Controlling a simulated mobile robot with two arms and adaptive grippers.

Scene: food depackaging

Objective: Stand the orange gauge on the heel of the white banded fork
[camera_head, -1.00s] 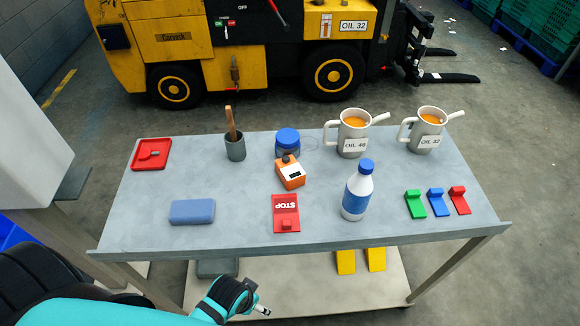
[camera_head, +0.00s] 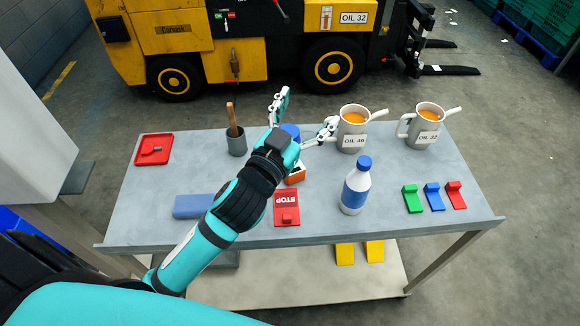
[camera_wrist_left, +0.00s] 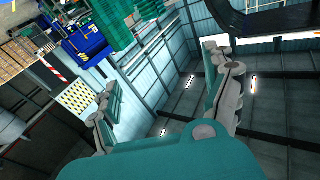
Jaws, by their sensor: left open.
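The orange gauge (camera_head: 297,173) stands on the grey table, mostly hidden behind my left wrist. The forklift's forks are at the upper right. The nearer fork (camera_head: 452,71) has a small white mark near its heel; the farther fork (camera_head: 440,44) lies behind it. My left gripper (camera_head: 303,114) is open, its fingers spread wide above the table's back edge, near the blue-lidded jar. No object shows between its fingers. The left wrist view shows the open fingers (camera_wrist_left: 165,112) against the hall's walls and roof. My right gripper is not in view.
On the grey table (camera_head: 400,165) stand a jar with a blue lid (camera_head: 291,131), mug OIL 46 (camera_head: 351,128), mug OIL 32 (camera_head: 424,128), a bottle (camera_head: 355,190) and a cup with a stick (camera_head: 236,142). The yellow forklift (camera_head: 180,40) stands behind. Floor near the forks is clear.

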